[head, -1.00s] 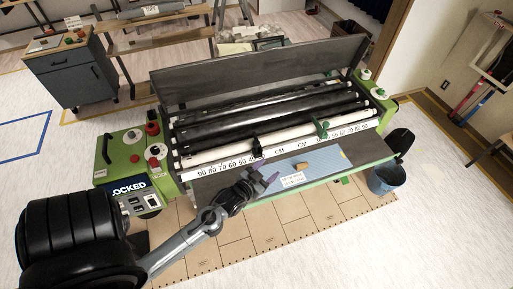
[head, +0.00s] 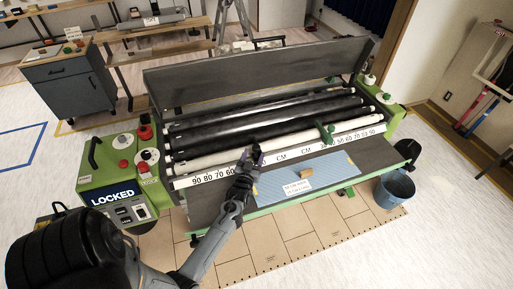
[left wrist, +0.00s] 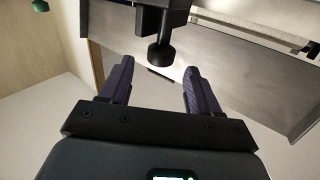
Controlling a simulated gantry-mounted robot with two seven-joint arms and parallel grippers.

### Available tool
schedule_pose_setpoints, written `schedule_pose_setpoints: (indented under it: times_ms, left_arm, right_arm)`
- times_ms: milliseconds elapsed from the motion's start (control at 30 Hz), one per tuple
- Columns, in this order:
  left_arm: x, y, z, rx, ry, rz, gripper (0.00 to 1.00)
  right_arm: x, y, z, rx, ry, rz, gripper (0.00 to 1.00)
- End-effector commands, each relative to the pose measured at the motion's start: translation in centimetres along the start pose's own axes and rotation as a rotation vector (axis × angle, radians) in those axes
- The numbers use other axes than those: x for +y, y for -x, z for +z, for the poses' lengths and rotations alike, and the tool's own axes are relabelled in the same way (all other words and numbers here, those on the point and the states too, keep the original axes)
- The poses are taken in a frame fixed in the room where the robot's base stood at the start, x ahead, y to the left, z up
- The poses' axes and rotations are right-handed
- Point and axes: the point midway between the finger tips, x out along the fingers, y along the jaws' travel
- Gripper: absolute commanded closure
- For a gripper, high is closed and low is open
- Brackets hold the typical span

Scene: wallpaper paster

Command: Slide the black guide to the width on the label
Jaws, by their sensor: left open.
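The black guide (head: 256,153) sits on the white bar above the number scale (head: 222,172) of the green machine. In the left wrist view the guide's round black knob (left wrist: 161,55) hangs just beyond and between my fingertips. My left gripper (head: 249,160) is open, with purple fingers, right at the guide and partly covering it. The gripper also shows in the left wrist view (left wrist: 158,66); no grip on the knob shows. The white label (head: 298,187) lies on the blue sheet; its print is too small to read. My right gripper is not in view.
A green guide (head: 326,132) sits farther right on the same bar. A tan block (head: 306,173) lies on the blue sheet (head: 335,172). A blue bucket (head: 394,188) stands at the right.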

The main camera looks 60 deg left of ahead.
Motion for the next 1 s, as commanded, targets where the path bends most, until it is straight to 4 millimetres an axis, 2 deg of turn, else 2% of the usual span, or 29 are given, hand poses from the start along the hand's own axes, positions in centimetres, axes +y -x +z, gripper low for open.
schedule_pose_setpoints:
  times_ms: [100,333,500,800,1000]
  left_arm:
    - [0.0,-2.0,-0.1,0.001,0.0,0.0,0.38]
    - [0.0,-4.7,0.0,0.001,0.0,0.001,0.38]
    - [0.0,-5.4,0.0,0.001,-0.001,0.001,0.38]
    - [0.0,-5.5,0.0,0.0,0.0,0.001,0.38]
    - [0.0,-5.5,0.0,0.0,0.0,0.001,0.68]
  right_arm:
    - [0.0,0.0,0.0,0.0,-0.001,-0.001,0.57]
    - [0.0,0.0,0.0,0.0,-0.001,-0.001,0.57]
    - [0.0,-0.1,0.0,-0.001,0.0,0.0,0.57]
    - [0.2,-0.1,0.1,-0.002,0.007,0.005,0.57]
    - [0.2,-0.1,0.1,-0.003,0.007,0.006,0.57]
